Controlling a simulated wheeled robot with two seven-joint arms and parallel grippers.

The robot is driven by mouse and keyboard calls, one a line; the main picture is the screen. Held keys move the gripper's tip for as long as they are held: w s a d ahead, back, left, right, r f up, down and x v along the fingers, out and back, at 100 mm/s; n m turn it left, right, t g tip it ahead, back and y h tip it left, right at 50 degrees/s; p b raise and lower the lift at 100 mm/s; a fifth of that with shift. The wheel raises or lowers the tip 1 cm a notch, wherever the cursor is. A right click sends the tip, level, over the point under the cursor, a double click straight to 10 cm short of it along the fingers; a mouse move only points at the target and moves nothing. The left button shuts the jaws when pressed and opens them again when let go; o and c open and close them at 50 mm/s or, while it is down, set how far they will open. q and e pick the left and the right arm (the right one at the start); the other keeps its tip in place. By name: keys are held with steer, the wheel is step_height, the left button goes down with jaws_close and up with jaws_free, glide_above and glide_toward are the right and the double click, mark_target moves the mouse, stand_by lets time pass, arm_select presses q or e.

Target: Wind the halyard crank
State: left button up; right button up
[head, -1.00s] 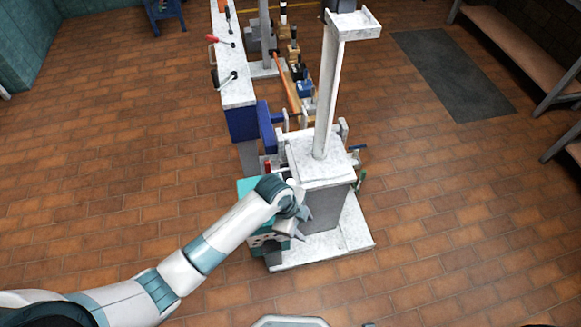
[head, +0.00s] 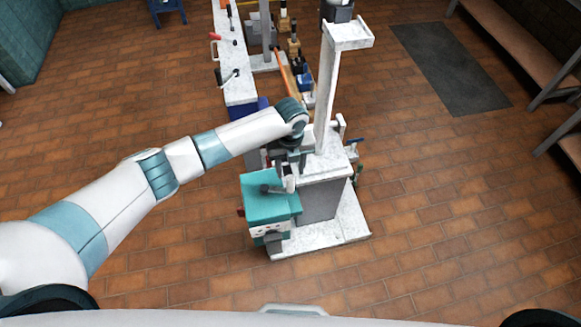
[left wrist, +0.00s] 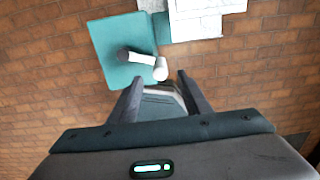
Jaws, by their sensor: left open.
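The halyard crank is a dark hub with a short arm and a pale upright handle (head: 289,183) on top of a teal box (head: 258,190) at the mast's base. The left wrist view shows the crank handle (left wrist: 160,69) just beyond and between the fingertips, with the teal box (left wrist: 108,50) under it. My left gripper (head: 289,163) hangs down above and behind the handle in the head view, partly hidden by my wrist. In the left wrist view my left gripper (left wrist: 158,83) is open, with nothing held between its fingers. My right gripper is not in view.
The white mast post (head: 328,85) rises close to the right of my wrist from a stone-like block (head: 318,170). A long narrow bench (head: 233,60) with levers runs behind. Shelves (head: 515,45) stand at the right. The brick floor (head: 440,220) is clear in front and right.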

mark_target(291, 177)
arm_select(q)
steer(key=shift+f, duration=0.2)
step_height(291, 177, down, 8)
steer(key=b, duration=0.7)
steer(key=shift+r, duration=0.3)
jaws_close()
